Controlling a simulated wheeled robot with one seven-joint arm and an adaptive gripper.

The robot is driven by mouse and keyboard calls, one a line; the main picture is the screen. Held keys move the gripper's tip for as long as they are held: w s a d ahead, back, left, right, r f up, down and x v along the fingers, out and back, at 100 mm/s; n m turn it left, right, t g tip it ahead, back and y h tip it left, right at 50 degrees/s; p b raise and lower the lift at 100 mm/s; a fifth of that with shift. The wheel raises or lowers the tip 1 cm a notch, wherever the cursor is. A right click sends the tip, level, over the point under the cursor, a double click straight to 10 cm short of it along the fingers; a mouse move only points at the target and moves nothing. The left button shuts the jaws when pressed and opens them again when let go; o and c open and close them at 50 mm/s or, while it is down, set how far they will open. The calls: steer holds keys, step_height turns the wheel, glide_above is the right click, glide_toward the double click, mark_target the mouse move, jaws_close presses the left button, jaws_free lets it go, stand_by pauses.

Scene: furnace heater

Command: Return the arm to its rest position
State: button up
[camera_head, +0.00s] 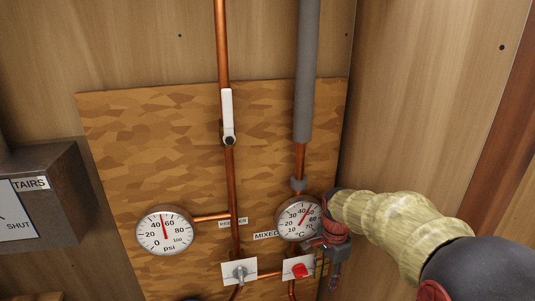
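My arm comes in from the lower right, with a pale yellow sleeve over part of it. My gripper (334,279) is at the arm's end, pointing down, just right of the temperature gauge (299,218) and the red knob (299,271). Its dark fingers are small and partly hidden. I cannot tell whether they are open or shut, or whether the gripper touches the gauge or knob. No held object can be made out.
A pressure gauge (164,230), a white lever (228,115) on a copper pipe (221,45), and a grey metal knob (240,274) are on the wooden board (150,130). A grey insulated pipe (304,70) runs above the temperature gauge. A dark box (58,190) stands at left.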

steer(key=s+f+n+t+b, duration=0.2)
steer(key=s+n+b, duration=0.5)
steer(key=s, duration=0.5)
steer(key=s+f+n+t+b, duration=0.3)
steer(key=s+n+b, duration=0.4)
steer(key=s+b, duration=0.4)
steer(key=shift+s+a+t+b, duration=0.3)
steer(key=shift+s+a+b, duration=0.15)
steer(key=shift+s, duration=0.1)
steer(key=shift+d, duration=0.15)
